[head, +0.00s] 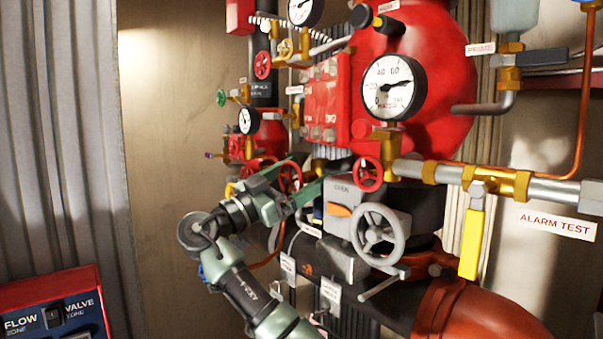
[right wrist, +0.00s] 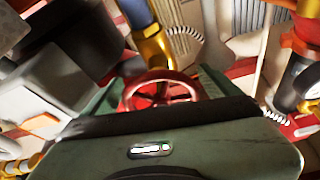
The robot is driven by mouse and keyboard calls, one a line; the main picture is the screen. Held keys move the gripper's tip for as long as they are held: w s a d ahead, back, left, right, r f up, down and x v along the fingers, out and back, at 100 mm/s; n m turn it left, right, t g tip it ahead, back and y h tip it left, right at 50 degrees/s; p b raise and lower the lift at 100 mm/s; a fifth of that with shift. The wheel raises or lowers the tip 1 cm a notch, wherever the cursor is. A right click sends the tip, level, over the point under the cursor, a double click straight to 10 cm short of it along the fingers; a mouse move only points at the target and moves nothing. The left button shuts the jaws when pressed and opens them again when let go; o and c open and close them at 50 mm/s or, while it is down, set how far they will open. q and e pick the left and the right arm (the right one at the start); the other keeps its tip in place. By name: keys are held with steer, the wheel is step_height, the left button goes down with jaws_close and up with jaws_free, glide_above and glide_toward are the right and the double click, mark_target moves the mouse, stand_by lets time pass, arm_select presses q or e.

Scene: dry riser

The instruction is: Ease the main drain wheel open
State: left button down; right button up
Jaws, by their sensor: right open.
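A red handwheel (head: 290,178) sits low among the pipes in the middle of the head view. In the right wrist view the red wheel (right wrist: 160,90) is straight ahead, on a brass stem. I cannot read a label that names it as the main drain. My right gripper (head: 306,172) is open, with its green fingers on either side of this wheel. The near rim is partly hidden by the gripper body in the right wrist view. I cannot tell whether the fingers touch the rim. My left gripper is not in view.
A grey valve box with a grey handwheel (head: 380,235) stands close at the right. Another red wheel (head: 368,174) is just above it. A yellow lever (head: 472,240) hangs further right. A pressure gauge (head: 393,88) is above.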

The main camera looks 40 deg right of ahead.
steer(key=shift+d, duration=0.1)
steer(key=c, duration=1.3)
steer(key=shift+c, duration=0.2)
steer(key=shift+f+n+b, duration=0.25)
steer(key=shift+n+b, duration=0.15)
steer(key=shift+b, duration=0.35)
steer(key=n+t+b, duration=0.1)
steer(key=n+b, duration=0.1)
steer(key=n+t+b, duration=0.2)
steer(key=n+b, duration=0.1)
steer(key=shift+w+f+t, duration=0.15)
steer(key=shift+t, duration=0.15)
steer(key=n+t+b, duration=0.1)
steer(key=n, duration=0.2)
steer(key=shift+w+n+y+b, duration=0.1)
steer(key=shift+n+y+b, duration=0.2)
steer(key=shift+y, duration=0.1)
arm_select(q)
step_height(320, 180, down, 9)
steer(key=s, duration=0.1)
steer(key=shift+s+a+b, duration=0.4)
arm_select(e)
steer(key=shift+w+n+t+y, duration=0.1)
steer(key=shift+n+t+y, duration=0.3)
steer(key=shift+n+t, duration=0.85)
steer(key=shift+n+g, duration=0.35)
steer(key=shift+n, duration=0.3)
steer(key=o, duration=1.3)
steer(key=shift+r, duration=0.25)
steer(key=shift+o, duration=0.2)
